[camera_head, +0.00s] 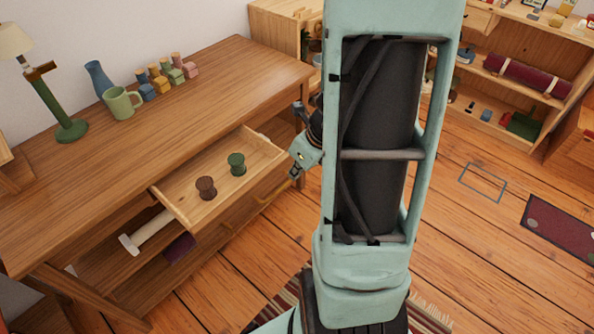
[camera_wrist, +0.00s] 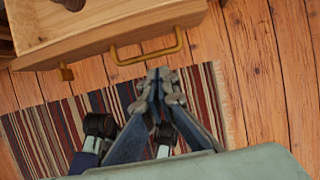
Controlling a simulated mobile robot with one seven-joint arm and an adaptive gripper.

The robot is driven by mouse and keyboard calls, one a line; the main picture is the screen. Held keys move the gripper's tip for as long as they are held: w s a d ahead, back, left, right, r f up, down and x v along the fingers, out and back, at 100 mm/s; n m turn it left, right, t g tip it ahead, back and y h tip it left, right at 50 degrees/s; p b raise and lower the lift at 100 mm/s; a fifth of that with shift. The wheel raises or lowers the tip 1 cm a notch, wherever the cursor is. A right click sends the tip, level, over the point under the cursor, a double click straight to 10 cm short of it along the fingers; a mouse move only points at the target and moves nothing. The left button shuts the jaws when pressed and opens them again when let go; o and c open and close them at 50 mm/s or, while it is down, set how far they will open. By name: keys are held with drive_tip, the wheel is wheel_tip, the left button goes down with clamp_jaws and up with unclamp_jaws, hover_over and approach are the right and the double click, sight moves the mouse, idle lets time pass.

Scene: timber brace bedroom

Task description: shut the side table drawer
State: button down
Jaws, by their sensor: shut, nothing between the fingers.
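The side table drawer (camera_head: 222,190) stands pulled out from under the wooden side table top (camera_head: 190,95). A brown spool (camera_head: 206,188) and a green spool (camera_head: 236,163) stand upright in it. In the wrist view, the drawer front (camera_wrist: 95,47) crosses the top, with a brass bar handle (camera_wrist: 147,58). My gripper (camera_wrist: 160,76) is shut and empty, its fingertips just short of the handle in that view; I cannot tell whether they touch. In the head view my gripper (camera_head: 294,174) is beside the drawer's front corner, partly hidden by my arm.
A green lamp (camera_head: 70,128), mug (camera_head: 122,103), blue vase (camera_head: 98,78) and several coloured blocks stand on the table top. A lower shelf holds a white roller-like thing (camera_head: 147,232). A striped rug (camera_wrist: 65,128) lies on the plank floor. Shelves (camera_head: 520,75) stand at back right.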

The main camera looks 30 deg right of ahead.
sight(279, 173)
drive_tip(key=b+x, duration=0.2)
drive_tip(key=x, duration=0.3)
drive_tip(key=shift+f+b, duration=0.35)
drive_tip(key=shift+f, duration=0.1)
drive_tip(key=w, duration=0.1)
drive_tip(key=w+a, duration=0.1)
drive_tip(key=w, duration=0.1)
drive_tip(key=shift+w+p, duration=0.1)
drive_tip(key=shift+p, duration=0.3)
drive_tip(key=shift+w+a, duration=0.15)
drive_tip(key=shift+w, duration=0.35)
